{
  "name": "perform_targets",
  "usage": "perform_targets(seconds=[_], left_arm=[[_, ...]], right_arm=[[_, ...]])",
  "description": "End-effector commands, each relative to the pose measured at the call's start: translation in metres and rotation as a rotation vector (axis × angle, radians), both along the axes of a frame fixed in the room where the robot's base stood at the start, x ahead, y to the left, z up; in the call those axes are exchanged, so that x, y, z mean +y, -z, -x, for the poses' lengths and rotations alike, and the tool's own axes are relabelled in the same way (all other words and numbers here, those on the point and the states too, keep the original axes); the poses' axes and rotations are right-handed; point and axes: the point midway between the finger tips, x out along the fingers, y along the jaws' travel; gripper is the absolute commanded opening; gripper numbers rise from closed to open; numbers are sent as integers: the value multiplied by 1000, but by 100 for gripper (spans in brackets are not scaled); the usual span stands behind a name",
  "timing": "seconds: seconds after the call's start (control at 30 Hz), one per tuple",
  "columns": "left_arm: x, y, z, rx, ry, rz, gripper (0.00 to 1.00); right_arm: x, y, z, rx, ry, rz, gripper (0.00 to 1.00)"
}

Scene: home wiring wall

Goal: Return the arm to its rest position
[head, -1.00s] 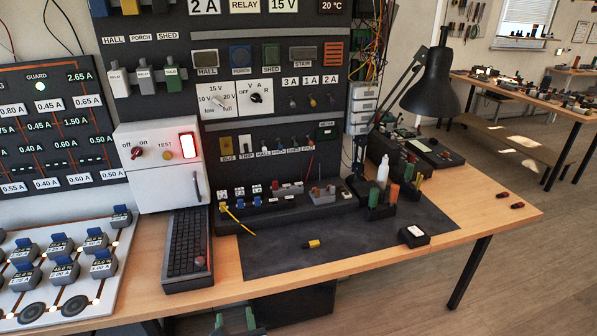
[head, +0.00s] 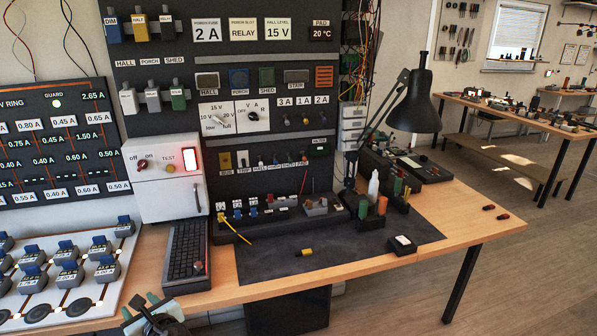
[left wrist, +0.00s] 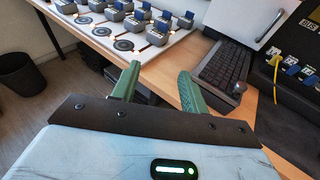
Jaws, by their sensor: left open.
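My left gripper (head: 152,304) shows at the bottom edge of the head view, in front of the table's front edge. In the left wrist view its two green fingers (left wrist: 161,88) stand apart with nothing between them. It is clear of the keyboard (head: 187,249) and of the white board with meter-like blocks (head: 100,307). The rest of my left arm is mostly out of view. My right gripper is not in view.
The wooden table (head: 460,217) carries a dark mat (head: 270,262) with a small yellow-black part (head: 304,252) and a black box (head: 402,245). A black lamp (head: 412,103) stands at the right. A bin (left wrist: 18,75) stands on the floor.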

Motion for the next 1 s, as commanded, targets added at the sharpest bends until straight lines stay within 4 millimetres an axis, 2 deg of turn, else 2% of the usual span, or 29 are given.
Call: perform_targets(seconds=[0.03,0.1,0.2,0.43,0.5,0.77,0.87,1.0], left_arm=[[32,0,-1,5,-76,3,44],[69,0,0,9,-164,12,44],[113,2,7,19,-273,27,44],[193,12,33,41,-483,78,44],[181,17,19,-48,-436,160,44],[155,33,-19,-361,-348,522,44],[139,37,-37,-507,-320,725,44],[110,38,-62,-731,-299,1084,44]], right_arm=[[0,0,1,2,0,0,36],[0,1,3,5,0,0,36],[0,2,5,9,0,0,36],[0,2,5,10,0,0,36],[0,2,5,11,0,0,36],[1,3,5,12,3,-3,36],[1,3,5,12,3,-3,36],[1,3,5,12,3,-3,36]])
